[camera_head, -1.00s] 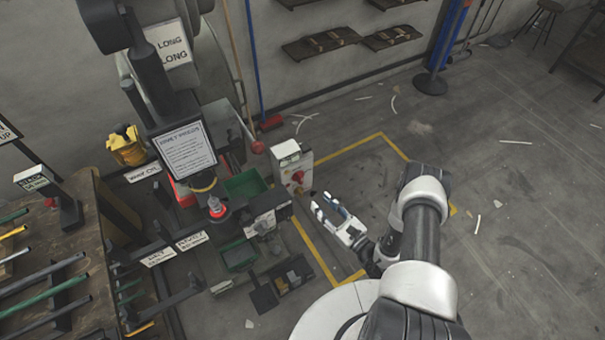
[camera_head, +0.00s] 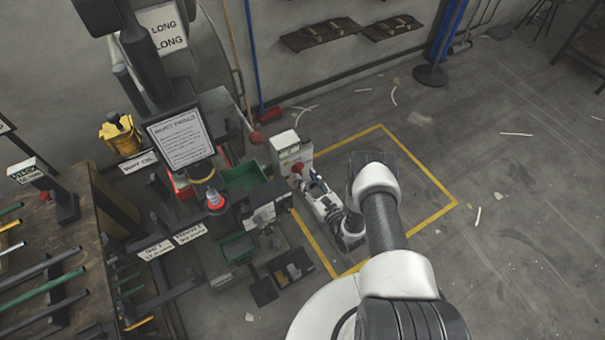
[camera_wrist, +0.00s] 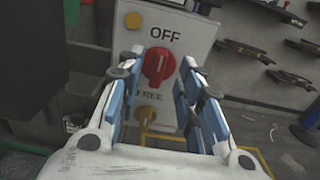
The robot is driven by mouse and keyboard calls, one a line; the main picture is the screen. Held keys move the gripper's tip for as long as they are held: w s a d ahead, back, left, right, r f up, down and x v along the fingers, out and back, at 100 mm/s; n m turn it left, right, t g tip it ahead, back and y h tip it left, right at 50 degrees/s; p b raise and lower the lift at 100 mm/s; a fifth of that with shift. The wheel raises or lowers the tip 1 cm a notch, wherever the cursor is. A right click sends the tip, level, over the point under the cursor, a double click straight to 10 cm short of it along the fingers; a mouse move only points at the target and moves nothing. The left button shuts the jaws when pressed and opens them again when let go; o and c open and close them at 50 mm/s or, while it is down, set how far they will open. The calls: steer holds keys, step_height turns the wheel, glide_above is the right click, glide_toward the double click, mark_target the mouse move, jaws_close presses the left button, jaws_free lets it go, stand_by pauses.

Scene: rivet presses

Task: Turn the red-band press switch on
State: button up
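The switch is a red rotary knob (camera_wrist: 158,65) on the front of a light grey control box (camera_wrist: 188,32). "OFF" is printed above the knob and "FREE" below it. In the head view the red knob (camera_head: 297,168) shows on the box (camera_head: 289,146) beside the press. The press has a red band (camera_head: 214,199) around its tool. My gripper (camera_head: 309,180) is in front of the box. In the wrist view its blue-padded fingers are apart, one to each side of the knob, with a gap between pads and knob. Whether the fingertips reach the knob's depth is unclear.
Green bins (camera_head: 245,180) and the press stand left of the box. Yellow floor lines (camera_head: 433,216) surround free floor to the right.

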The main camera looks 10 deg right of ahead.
mark_target(301, 171)
steer(key=shift+b+x, duration=0.3)
steer(key=shift+x, duration=1.75)
steer(key=shift+c, duration=0.3)
jaws_close()
